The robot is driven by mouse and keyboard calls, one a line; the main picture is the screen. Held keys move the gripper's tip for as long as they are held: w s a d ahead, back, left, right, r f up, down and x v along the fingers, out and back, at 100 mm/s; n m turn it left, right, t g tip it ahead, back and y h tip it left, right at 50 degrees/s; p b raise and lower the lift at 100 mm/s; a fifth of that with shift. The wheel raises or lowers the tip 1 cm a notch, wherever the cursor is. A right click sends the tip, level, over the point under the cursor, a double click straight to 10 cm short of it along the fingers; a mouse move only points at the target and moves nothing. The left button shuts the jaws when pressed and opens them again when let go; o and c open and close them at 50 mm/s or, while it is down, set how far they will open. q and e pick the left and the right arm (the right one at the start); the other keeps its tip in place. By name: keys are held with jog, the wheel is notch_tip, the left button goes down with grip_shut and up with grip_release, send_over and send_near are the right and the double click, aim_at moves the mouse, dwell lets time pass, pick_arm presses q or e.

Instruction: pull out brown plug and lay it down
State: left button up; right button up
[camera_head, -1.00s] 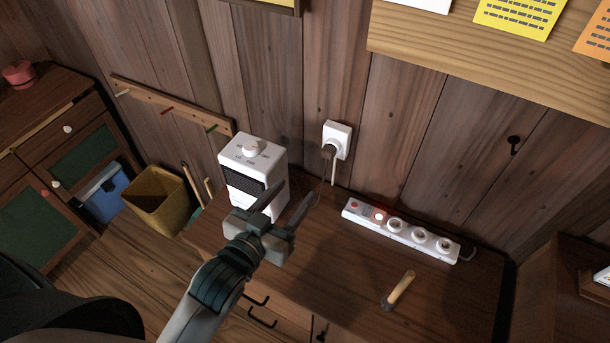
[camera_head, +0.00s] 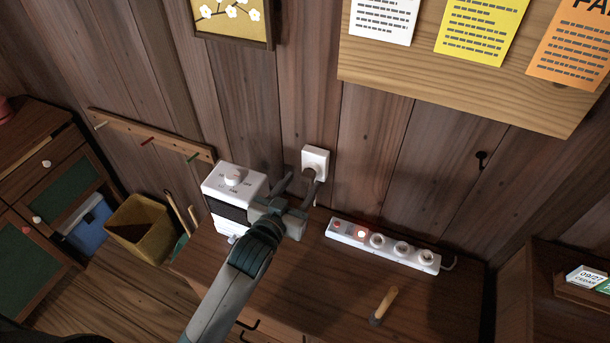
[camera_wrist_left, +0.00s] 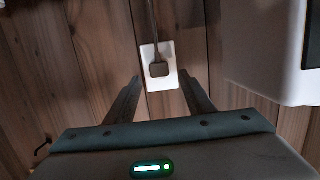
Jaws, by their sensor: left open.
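The brown plug (camera_wrist_left: 158,69) sits in the white wall outlet (camera_wrist_left: 169,83), and its dark cord runs from it in the left wrist view. In the head view the outlet (camera_head: 319,158) is on the plank wall above the bench, and my gripper partly covers the plug. My left gripper (camera_head: 301,180) is open and close to the outlet. In the left wrist view its two fingers (camera_wrist_left: 159,79) stand apart, one to each side of the outlet and plug, with nothing held between them. My right gripper is not in view.
A white appliance with a knob (camera_head: 233,184) stands just left of my gripper. A white power strip (camera_head: 384,246) with a lit red switch and a wooden-handled tool (camera_head: 384,304) lie to the right on the bench (camera_head: 330,300). The bench front is mostly clear.

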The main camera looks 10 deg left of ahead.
aim_at(306, 178)
pick_arm(q)
jog(key=shift+p+x, duration=0.3)
jog(key=shift+x, duration=1.35)
jog(key=c, duration=1.1)
jog(key=shift+s, duration=0.35)
jog(key=shift+s+a+p, duration=0.15)
jog(key=shift+s+p, duration=0.15)
jog(key=shift+s, duration=0.15)
jog(key=shift+f+p+v, duration=0.2)
jog(key=shift+p+v, duration=0.2)
jog(key=shift+v, duration=0.65)
jog(key=shift+f+p+v, duration=0.2)
jog(key=shift+p+v, duration=0.2)
jog(key=shift+v, duration=0.7)
jog(key=shift+f, duration=0.1)
